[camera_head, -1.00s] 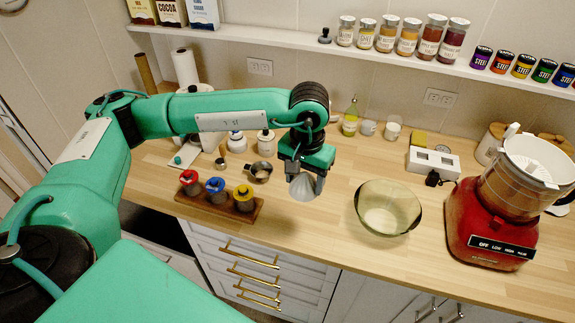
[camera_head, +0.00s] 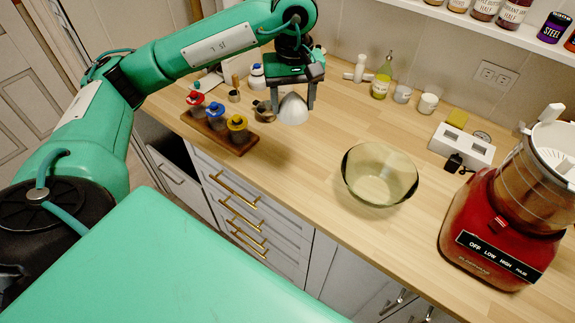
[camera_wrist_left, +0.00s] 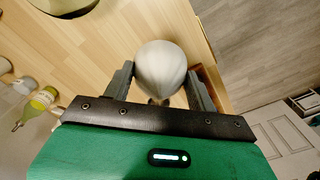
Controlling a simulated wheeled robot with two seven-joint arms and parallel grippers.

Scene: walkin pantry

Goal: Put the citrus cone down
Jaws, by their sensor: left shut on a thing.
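The citrus cone (camera_head: 293,109) is a pale grey-white rounded cone. My left gripper (camera_head: 294,100) is shut on it, with one finger on each side. In the head view the cone hangs beneath the gripper over the wooden counter (camera_head: 310,165); I cannot tell its exact height above it. In the left wrist view the cone (camera_wrist_left: 161,68) sits between the two fingers (camera_wrist_left: 160,82), its rounded end facing the camera. My right gripper is not in view.
A glass bowl (camera_head: 380,175) stands right of the cone. A wooden rack (camera_head: 222,132) with red, blue and yellow-topped items is to the left. A red food processor (camera_head: 492,235) stands at right. Bare counter lies between rack and bowl.

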